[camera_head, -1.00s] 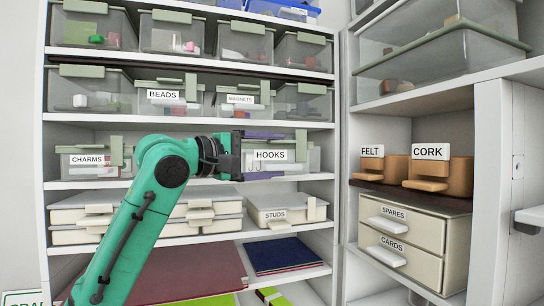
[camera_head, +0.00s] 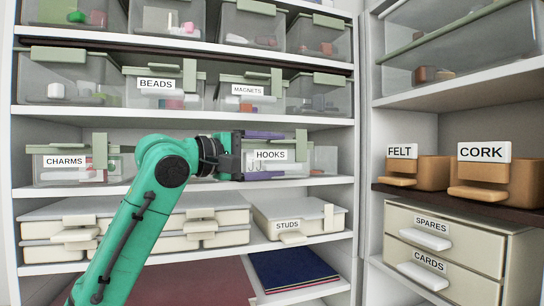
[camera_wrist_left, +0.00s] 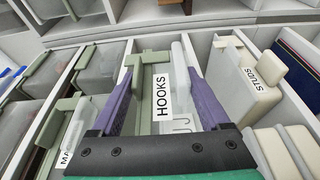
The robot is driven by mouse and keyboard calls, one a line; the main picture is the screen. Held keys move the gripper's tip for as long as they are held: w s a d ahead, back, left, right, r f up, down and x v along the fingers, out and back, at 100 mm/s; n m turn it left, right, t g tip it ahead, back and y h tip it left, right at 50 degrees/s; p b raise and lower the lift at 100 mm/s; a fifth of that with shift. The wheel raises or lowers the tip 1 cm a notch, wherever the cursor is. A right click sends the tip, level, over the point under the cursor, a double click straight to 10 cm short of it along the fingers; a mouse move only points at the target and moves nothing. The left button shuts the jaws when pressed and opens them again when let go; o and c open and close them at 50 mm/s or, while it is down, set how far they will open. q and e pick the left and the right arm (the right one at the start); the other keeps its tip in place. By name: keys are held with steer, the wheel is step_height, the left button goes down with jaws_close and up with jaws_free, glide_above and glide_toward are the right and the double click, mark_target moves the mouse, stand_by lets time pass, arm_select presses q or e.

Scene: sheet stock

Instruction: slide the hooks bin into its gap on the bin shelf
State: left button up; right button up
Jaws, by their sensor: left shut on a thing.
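The hooks bin (camera_head: 293,157) is a clear bin with a pale green front handle and a white HOOKS label. It is level with the third shelf of the bin shelf (camera_head: 70,193), right of the charms bin (camera_head: 100,163). My left gripper (camera_head: 264,156) has its purple fingers shut on the bin's front, one above and one below the label. In the left wrist view the hooks bin (camera_wrist_left: 161,100) sits between the two fingers. My arm hides the space between the charms and hooks bins. How deep the hooks bin is in the shelf I cannot tell.
The beads bin (camera_head: 155,92) and magnets bin (camera_head: 246,98) stand on the shelf above. The studs box (camera_head: 288,223) lies on the shelf below. At right stand felt (camera_head: 432,173) and cork (camera_head: 520,183) bins above the spares drawer (camera_head: 445,229) and cards drawer.

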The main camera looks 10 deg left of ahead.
arm_select(q)
steer(key=shift+w+a, duration=0.2)
steer(key=shift+w, duration=0.05)
steer(key=shift+s+d+r, duration=0.2)
steer(key=shift+s+d, duration=0.15)
steer(key=shift+s, duration=0.15)
steer(key=shift+w+a+f, duration=0.15)
steer(key=shift+w+f, duration=0.05)
steer(key=shift+f, duration=0.1)
steer(key=shift+w+a+f, duration=0.1)
steer(key=shift+w+a, duration=0.05)
steer(key=shift+w, duration=0.15)
